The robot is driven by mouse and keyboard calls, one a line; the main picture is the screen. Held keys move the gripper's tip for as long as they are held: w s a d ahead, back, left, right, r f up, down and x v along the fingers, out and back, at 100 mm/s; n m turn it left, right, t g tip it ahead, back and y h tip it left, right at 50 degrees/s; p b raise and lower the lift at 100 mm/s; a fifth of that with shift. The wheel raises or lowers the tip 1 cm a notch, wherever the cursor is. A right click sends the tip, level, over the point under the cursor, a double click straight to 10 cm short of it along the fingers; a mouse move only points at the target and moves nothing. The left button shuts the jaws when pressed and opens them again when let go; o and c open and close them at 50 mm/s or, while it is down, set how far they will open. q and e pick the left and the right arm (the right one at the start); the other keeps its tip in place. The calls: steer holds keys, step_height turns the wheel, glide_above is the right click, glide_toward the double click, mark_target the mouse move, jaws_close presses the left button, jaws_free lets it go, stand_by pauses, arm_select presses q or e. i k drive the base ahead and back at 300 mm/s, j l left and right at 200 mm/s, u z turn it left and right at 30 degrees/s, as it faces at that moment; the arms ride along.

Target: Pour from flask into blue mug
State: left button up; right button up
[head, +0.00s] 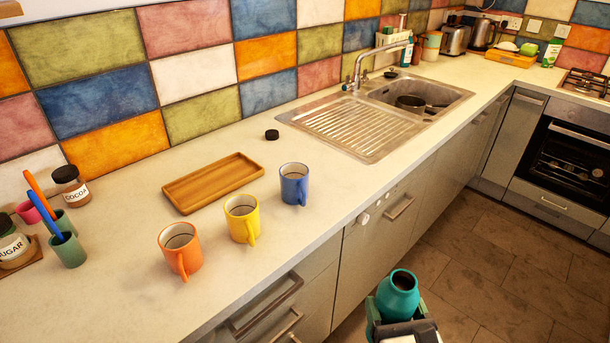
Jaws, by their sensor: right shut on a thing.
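The blue mug (294,184) stands upright on the counter, to the right of the yellow mug (242,218) and the orange mug (180,250). Its inside looks pale and I see no liquid in it. A teal flask (397,294) with an open dark mouth is at the bottom of the view, over the floor in front of the counter. My right gripper (400,326) is shut on the flask and holds it roughly upright, apart from the mugs. The flask's lower part is hidden by the gripper. My left gripper is not in view.
A wooden tray (213,182) lies behind the mugs, and a small black lid (272,135) lies near the wall. The sink (375,115) is to the right. A cocoa jar (70,186) and green cups (68,250) stand at left. The counter's front edge lies between flask and mugs.

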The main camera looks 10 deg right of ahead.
mark_target(294, 177)
steer(key=l+u, duration=0.15)
steer(key=l, duration=1.75)
steer(key=k+l+u, duration=0.1)
steer(key=u, duration=0.95)
